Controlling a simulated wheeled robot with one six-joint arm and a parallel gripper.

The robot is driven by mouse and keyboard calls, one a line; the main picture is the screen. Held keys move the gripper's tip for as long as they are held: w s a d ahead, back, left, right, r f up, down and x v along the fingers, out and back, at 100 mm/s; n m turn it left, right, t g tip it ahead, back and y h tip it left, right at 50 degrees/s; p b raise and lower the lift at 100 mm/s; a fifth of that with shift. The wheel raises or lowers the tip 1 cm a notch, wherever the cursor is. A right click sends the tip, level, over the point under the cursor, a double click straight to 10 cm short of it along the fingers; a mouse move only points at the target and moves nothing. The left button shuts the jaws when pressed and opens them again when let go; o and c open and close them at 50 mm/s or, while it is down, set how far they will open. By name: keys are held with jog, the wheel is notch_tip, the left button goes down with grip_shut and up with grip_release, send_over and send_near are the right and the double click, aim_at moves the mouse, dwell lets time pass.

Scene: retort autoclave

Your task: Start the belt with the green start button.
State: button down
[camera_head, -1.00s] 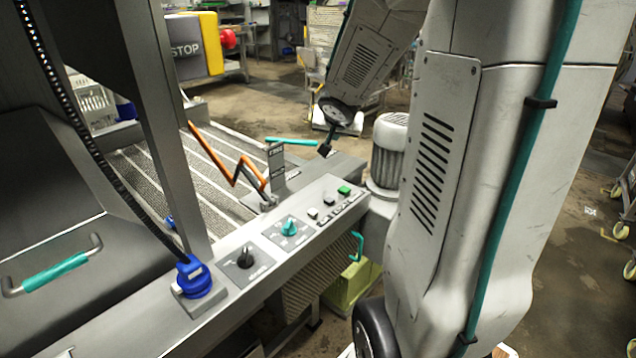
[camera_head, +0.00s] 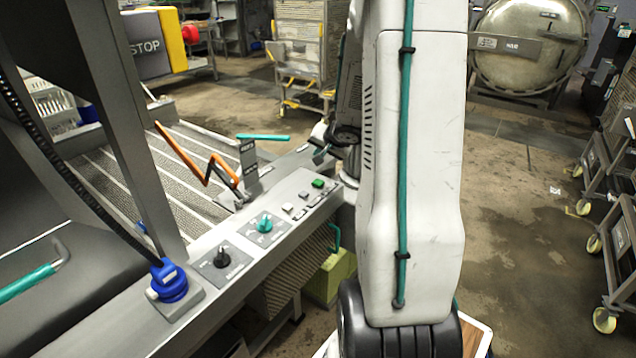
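The green start button (camera_head: 318,183) is a small square button at the far right end of the sloped grey control panel (camera_head: 240,283). White square buttons (camera_head: 303,194) sit beside it, nearer to me. The grey striped belt (camera_head: 118,178) lies behind the panel. My gripper (camera_head: 320,152) shows only as a small dark tip above and beyond the green button, apart from it. My arm hides most of the wrist, and the fingers are too small to read.
A teal knob (camera_head: 264,224), a black knob (camera_head: 222,258) and a blue cable plug (camera_head: 168,282) stand along the panel. An orange zigzag lever (camera_head: 185,158) rises behind it. A yellow stop box (camera_head: 172,38) with a red button is farther back. Wheeled carts (camera_head: 618,220) stand at right; floor between is open.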

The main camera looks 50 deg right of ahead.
aim_at(320, 183)
jog(key=shift+f, duration=3.8)
jog(key=shift+f, duration=0.4)
